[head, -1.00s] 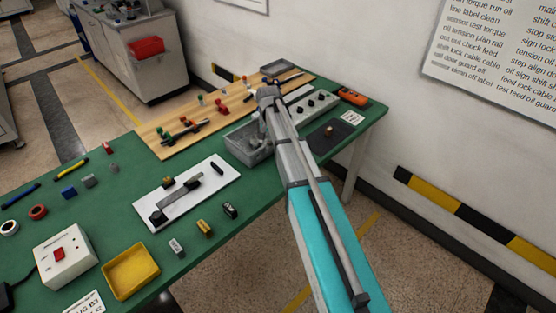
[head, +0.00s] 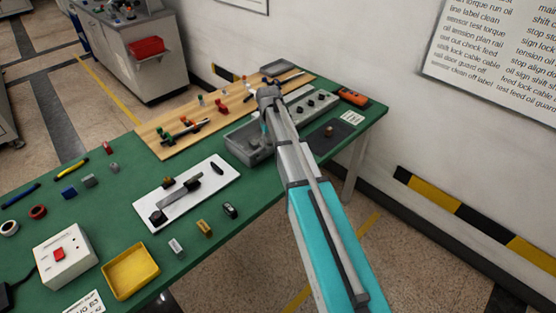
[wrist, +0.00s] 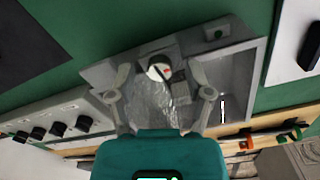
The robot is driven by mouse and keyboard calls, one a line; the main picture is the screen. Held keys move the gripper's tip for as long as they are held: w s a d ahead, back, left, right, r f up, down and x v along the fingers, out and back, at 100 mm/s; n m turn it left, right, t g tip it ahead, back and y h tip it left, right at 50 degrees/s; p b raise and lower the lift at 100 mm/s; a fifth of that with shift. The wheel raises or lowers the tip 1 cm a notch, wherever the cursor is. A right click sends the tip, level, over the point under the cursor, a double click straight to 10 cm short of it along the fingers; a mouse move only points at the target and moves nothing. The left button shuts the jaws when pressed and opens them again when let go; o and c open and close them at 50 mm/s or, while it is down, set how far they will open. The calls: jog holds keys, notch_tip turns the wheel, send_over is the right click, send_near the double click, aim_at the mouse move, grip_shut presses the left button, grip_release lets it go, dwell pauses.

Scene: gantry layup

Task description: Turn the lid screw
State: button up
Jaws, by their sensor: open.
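In the wrist view, the lid screw (wrist: 159,68) is a round white head with a dark slot and a red mark. It sits near the edge of a grey metal box (wrist: 250,75), beside a shiny grey surface. My gripper (wrist: 160,72) is open, with one finger on each side of the screw and a visible gap to both. I cannot tell how high the fingertips are above it. In the head view, the grey box (head: 237,147) stands on the green table, partly behind my arm; the screw is hidden there.
A wooden board (head: 160,143) with coloured pieces lies behind the box. A grey panel with several black knobs (head: 318,101) and a dark mat (head: 345,133) are to the right. A white plate (head: 225,180) with a grey bar is nearer. Green table is bare around the box's front.

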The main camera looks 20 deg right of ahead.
aim_at(270, 142)
jog(key=n, duration=0.9)
jog(key=shift+n, duration=0.3)
jog(key=n, duration=0.4)
jog(key=shift+n, duration=0.4)
jog(key=n, duration=0.4)
jog(key=shift+n, duration=0.3)
jog(key=shift+r, duration=0.15)
notch_tip(270, 142, up, 14)
jog(key=p, duration=1.4)
jog(key=s+f+m+b, duration=0.4)
jog(key=s+m, duration=0.3)
jog(key=s, duration=0.1)
jog(key=s+a+f+m+b, duration=0.1)
jog(key=s+f+m+b, duration=0.3)
jog(key=s, duration=0.5)
jog(key=m, duration=0.2)
jog(key=shift+f+m, duration=0.2)
jog(key=shift+m, duration=0.2)
jog(key=shift+s+a, duration=0.1)
jog(key=shift+s, duration=0.05)
